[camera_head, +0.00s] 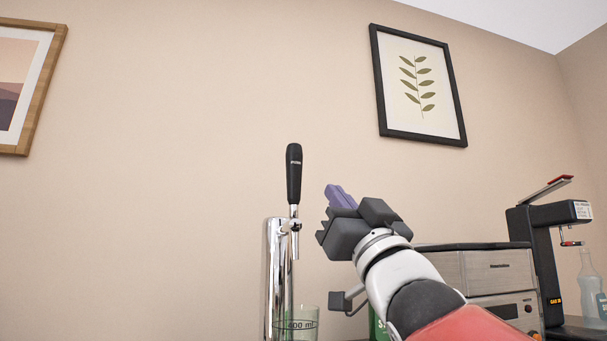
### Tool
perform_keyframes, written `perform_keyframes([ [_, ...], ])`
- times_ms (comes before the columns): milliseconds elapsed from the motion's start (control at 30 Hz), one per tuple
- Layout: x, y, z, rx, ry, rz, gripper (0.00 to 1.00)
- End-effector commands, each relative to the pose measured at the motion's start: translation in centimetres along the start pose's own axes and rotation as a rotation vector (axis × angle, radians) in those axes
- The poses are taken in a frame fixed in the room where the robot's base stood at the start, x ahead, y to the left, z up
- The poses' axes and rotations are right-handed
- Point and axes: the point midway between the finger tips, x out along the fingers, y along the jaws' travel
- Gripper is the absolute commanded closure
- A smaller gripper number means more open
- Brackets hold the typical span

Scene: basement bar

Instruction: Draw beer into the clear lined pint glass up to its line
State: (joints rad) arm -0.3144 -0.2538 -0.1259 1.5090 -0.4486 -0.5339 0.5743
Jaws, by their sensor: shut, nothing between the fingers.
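The chrome beer tap (274,280) stands left of centre with its black handle (294,173) upright. A clear pint glass (305,323) marked "400 ml" with a dark line stands low beside the tap column, below the spout. Its lower part is cut off by the bottom edge, and I cannot tell whether it holds any beer. My gripper (337,193) is to the right of the tap handle, apart from it, with its purple fingers shut and empty, pointing up and left.
A metal box-shaped appliance (490,270) stands behind my arm at the right. Further right are a black device with a red-topped lever (541,235) and a clear bottle (588,285). A green item (377,328) is partly hidden by my arm. The wall above is clear apart from pictures.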

Motion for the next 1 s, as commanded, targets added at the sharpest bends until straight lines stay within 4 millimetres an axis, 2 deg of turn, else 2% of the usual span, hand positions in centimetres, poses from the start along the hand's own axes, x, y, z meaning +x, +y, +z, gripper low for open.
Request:
perform_keyframes([
  [167, 2.4, 0.0, -0.1, 0.000, -0.002, 0.000, 1.00],
  [533, 10.3, 0.0, -0.2, 0.001, -0.001, 0.000, 1.00],
  [600, 10.9, 0.0, 1.0, 0.001, -0.004, 0.000, 1.00],
  [733, 12.0, 0.0, 2.2, 0.002, -0.003, 0.001, 1.00],
  [1000, 12.6, 0.1, 2.9, 0.000, -0.001, 0.001, 1.00],
])
